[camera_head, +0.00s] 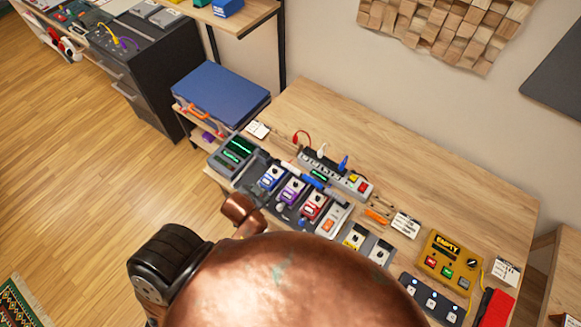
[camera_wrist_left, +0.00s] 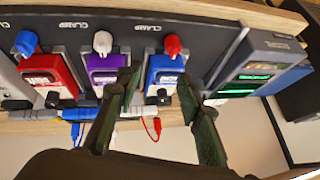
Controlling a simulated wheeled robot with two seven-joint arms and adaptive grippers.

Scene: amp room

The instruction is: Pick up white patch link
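The white patch link is likely the white piece (camera_head: 289,166) behind the blue and purple pedals in the head view, with a blue one (camera_head: 306,174) beside it. In the left wrist view a white link (camera_wrist_left: 137,110) lies beyond the pedals, partly hidden by a finger. My left gripper (camera_wrist_left: 157,80) is open, with its fingers spread either side of the blue pedal (camera_wrist_left: 165,68); nothing shows held between them. In the head view my copper-coloured arm covers the lower middle, and I cannot make out the left fingertips. My right gripper is not in view.
The purple pedal (camera_head: 292,190) and red pedal (camera_head: 314,205) stand beside the blue one on a dark board. A grey box (camera_head: 335,176) with red, white and blue plugs stands behind. A green-lit display unit (camera_head: 236,154) is at the left.

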